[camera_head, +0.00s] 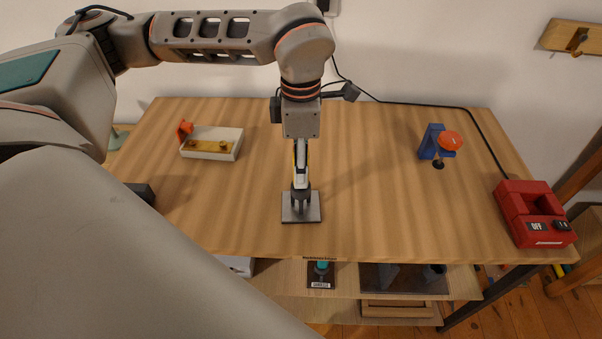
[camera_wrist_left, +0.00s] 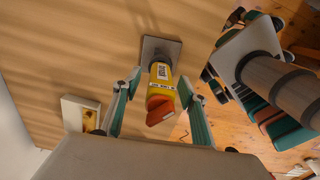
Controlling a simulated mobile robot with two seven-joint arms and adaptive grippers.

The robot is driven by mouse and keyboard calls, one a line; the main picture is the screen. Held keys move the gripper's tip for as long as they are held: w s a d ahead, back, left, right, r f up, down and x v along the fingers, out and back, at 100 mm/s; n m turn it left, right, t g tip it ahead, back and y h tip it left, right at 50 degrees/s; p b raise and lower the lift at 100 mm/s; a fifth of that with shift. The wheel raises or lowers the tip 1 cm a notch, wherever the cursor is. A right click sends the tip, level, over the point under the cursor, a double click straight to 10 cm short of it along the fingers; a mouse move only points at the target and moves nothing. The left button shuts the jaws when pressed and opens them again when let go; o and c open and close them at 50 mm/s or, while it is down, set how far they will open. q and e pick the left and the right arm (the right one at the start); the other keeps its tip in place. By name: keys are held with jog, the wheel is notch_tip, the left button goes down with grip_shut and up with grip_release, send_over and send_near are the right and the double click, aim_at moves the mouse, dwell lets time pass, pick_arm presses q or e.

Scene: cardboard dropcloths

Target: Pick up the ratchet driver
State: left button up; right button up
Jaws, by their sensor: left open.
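The ratchet driver (camera_wrist_left: 161,90), yellow with a red-orange end, stands upright at a square grey plate (camera_head: 287,213) near the table's front middle. In the wrist view its coloured end points toward the camera, with the plate (camera_wrist_left: 174,49) beyond it. My left gripper (camera_head: 301,190) points down over the plate, and in the head view it hides most of the driver. In the wrist view the left gripper's two fingers (camera_wrist_left: 158,86) are spread, one on each side of the driver, with visible gaps.
A pale block with a brass-coloured strip and orange part (camera_head: 212,143) lies at the back left. A blue clamp with an orange knob (camera_head: 438,145) stands back right. A red box (camera_head: 534,214) sits at the right edge, with a black cable. Shelves (camera_head: 345,280) are below.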

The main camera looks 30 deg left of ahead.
pick_arm(q)
jog(key=shift+f, duration=0.15)
grip_shut()
